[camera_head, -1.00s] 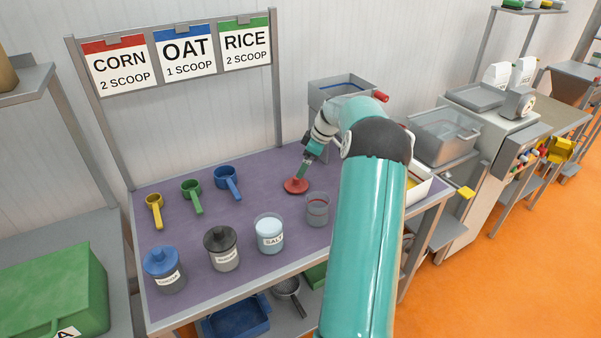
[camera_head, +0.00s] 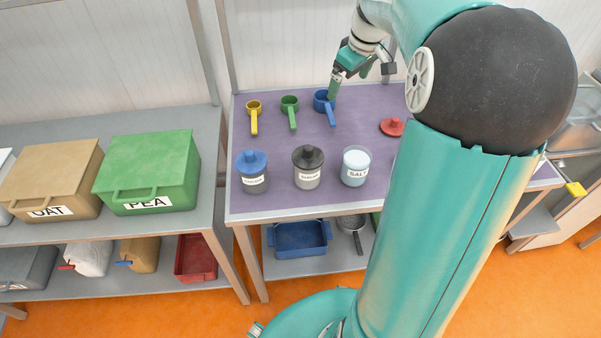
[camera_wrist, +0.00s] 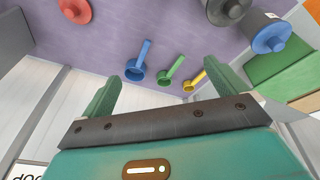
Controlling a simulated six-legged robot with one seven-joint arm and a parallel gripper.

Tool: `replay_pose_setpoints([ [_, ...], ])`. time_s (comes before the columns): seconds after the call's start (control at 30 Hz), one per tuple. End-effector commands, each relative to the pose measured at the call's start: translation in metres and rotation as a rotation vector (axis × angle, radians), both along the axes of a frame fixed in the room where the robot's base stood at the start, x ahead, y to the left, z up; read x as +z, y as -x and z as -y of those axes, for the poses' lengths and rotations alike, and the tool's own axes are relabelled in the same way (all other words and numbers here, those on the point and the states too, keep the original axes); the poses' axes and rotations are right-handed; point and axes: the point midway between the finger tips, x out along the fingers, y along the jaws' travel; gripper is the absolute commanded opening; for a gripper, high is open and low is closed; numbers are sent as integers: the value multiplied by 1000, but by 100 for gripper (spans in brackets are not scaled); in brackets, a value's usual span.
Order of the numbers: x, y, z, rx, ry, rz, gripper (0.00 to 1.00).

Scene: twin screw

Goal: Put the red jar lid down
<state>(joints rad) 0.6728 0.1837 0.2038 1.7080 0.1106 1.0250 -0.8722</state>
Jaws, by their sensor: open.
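The red jar lid (camera_head: 392,127) lies flat on the purple table top (camera_head: 270,190), with its knob upward. It also shows in the wrist view (camera_wrist: 76,10) at the upper left, apart from my gripper. My gripper (camera_head: 334,94) is above the back of the table near the blue scoop, left of the lid. In the wrist view my gripper (camera_wrist: 105,98) has its two green fingers spread wide with nothing between them. The open jar beside the lid is hidden behind my arm in the head view.
Blue (camera_head: 324,103), green (camera_head: 290,112) and yellow (camera_head: 254,116) scoops lie along the back. A blue-lidded jar (camera_head: 253,172), a black-lidded jar (camera_head: 307,167) and a salt jar (camera_head: 355,166) stand along the front. A green bin (camera_head: 150,170) stands on the left shelf.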

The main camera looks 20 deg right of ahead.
Motion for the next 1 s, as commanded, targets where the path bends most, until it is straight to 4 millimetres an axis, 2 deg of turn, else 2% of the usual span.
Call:
replay_pose_setpoints([
  [0.03,12,10,-28,-12,16,9,98],
  [0.2,34,52,-100,-87,36,43,98],
  [0.37,43,102,-154,-160,28,95,98],
  [0.5,40,149,-191,-221,-4,146,98],
  [0.6,32,181,-211,-261,-40,179,98],
  [0.73,19,211,-227,-301,-88,209,98],
  [0.83,12,223,-233,-320,-110,220,98],
  [1.0,10,227,-234,-329,-119,222,98],
])
